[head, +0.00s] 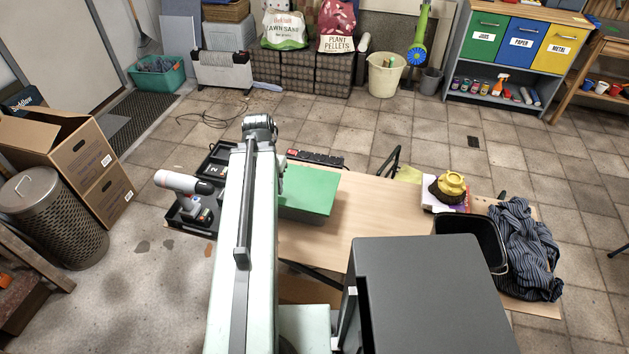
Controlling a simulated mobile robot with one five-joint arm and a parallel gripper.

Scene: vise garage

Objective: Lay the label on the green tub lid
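The green tub lid (309,192) shows on the wooden table, just right of my raised arm. My arm covers its left side. The part of the lid that shows is plain green and I see no label on it. I cannot make out the label anywhere in this view. My arm stands upright in front of the camera and hides what is behind it. My gripper is hidden behind the arm, so I see neither its fingers nor anything held.
A drill (183,183) stands on a black case left of my arm. A black organizer (316,158) lies behind the lid. A yellow object (451,184), a black bin (468,232) and a striped cloth (520,245) are at the right. The table (362,205) is bare right of the lid.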

